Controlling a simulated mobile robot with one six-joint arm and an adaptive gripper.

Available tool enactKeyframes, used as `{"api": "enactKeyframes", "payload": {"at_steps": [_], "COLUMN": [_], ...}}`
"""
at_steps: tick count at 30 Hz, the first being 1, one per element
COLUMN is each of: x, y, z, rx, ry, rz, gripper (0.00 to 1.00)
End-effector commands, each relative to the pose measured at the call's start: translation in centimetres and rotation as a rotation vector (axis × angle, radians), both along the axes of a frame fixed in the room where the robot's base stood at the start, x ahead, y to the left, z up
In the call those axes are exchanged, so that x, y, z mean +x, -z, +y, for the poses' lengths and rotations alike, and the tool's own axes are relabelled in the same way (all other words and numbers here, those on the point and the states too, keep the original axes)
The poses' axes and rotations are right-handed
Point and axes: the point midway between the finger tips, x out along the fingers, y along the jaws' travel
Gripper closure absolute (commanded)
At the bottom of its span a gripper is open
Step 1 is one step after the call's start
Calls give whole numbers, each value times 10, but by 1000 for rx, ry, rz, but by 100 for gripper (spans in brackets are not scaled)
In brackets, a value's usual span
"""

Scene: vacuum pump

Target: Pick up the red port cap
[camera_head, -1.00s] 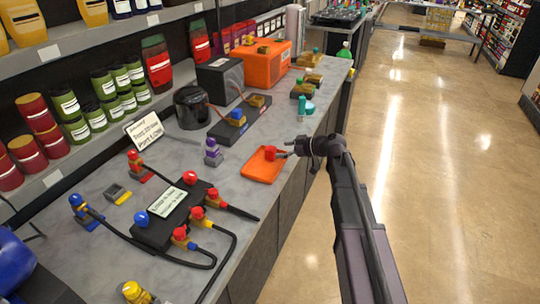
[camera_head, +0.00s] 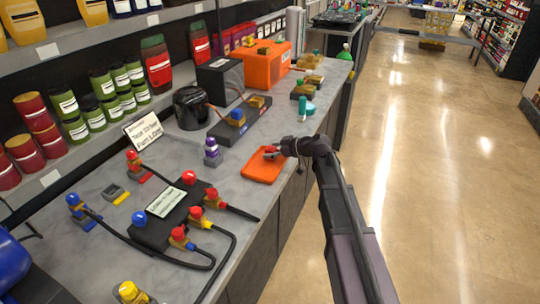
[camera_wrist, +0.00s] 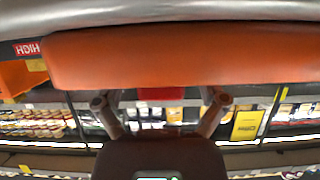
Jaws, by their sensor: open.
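The red port cap (camera_head: 270,150) sits on the orange tray (camera_head: 262,172) near the counter's front edge, partly hidden by my gripper in the head view. My gripper (camera_head: 273,154) is low over the tray, reaching in from the right at the cap. In the wrist view, which looks upside down, the cap (camera_wrist: 161,92) shows as a red patch between my gripper's two spread fingers (camera_wrist: 160,103). The tray (camera_wrist: 190,55) fills a wide orange band above it. The fingers are open, and I see no clear contact with the cap.
A black block with red and blue caps and hoses (camera_head: 165,225) stands left of the tray. A purple-topped fitting (camera_head: 212,150) is just behind it.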

Motion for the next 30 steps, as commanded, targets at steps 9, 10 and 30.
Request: {"api": "enactKeyframes", "payload": {"at_steps": [9, 10, 30], "x": [0, 0, 0], "y": [0, 0, 0], "z": [-1, -1, -1], "rx": [0, 0, 0], "ry": [0, 0, 0], "rz": [0, 0, 0], "gripper": [9, 9, 97]}}
